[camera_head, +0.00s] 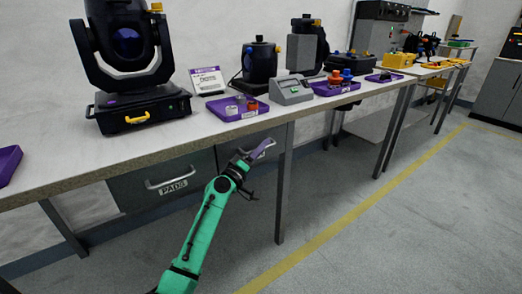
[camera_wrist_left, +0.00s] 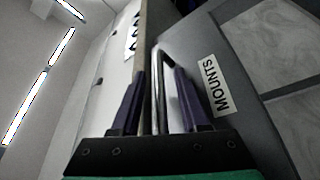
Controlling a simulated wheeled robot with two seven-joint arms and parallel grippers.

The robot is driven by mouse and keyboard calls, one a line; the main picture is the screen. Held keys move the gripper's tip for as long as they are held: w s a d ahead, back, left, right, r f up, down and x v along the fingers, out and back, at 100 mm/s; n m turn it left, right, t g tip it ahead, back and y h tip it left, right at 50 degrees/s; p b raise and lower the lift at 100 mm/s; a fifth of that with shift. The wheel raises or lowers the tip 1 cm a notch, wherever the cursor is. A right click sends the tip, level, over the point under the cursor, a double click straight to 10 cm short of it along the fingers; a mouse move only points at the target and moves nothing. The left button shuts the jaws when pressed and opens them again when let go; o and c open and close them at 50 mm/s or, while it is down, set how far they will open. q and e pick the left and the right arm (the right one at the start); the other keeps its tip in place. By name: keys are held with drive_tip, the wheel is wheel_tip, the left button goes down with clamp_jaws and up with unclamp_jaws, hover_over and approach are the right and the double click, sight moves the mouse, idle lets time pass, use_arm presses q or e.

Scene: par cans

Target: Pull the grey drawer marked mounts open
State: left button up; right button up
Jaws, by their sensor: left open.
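The grey mounts drawer (camera_head: 275,134) sits under the bench top, its front largely behind my gripper in the head view. In the left wrist view its grey front (camera_wrist_left: 235,130) carries a white label reading MOUNTS (camera_wrist_left: 215,85). Its metal bar handle (camera_wrist_left: 157,62) runs between the two purple fingers of my left gripper (camera_wrist_left: 160,78). The fingers are open, one on each side of the bar, with a visible gap on the right finger's side. In the head view my left gripper (camera_head: 262,149) is at the drawer front. My right gripper is not in view.
A second grey drawer marked PADS (camera_head: 130,187) hangs to the left. The bench top (camera_head: 190,135) above holds a stage light (camera_head: 125,45), a purple tray (camera_head: 222,113) and a grey device (camera_head: 291,90). A bench leg (camera_head: 284,195) stands right of my gripper. The floor in front is clear.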

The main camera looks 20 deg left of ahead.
use_arm(q)
clamp_jaws()
drive_tip(key=shift+f, duration=0.1)
idle(1.2)
